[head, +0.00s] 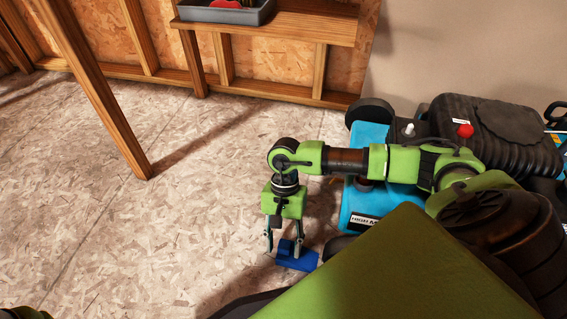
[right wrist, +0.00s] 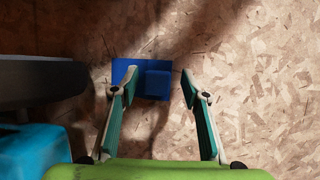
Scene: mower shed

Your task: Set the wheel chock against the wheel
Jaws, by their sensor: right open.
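The blue wheel chock (head: 297,260) lies on the floor beside the blue and black mower (head: 360,205). My right gripper (head: 283,246) points down over it. In the right wrist view the open fingers (right wrist: 155,90) have the chock (right wrist: 152,80) between and just beyond their tips, nearer the left finger. Whether a finger touches it I cannot tell. A dark wheel (right wrist: 40,80) stands left of the chock in that view, with a gap between them. In the head view a dark wheel (head: 341,245) is partly hidden by my arm. My left gripper is out of view.
A wooden bench (head: 285,22) with a grey tray (head: 225,14) stands at the back wall. A slanting wooden post (head: 95,85) meets the floor at left. Another black mower wheel (head: 369,111) is near the wall. The chipboard floor (head: 130,240) at left is clear.

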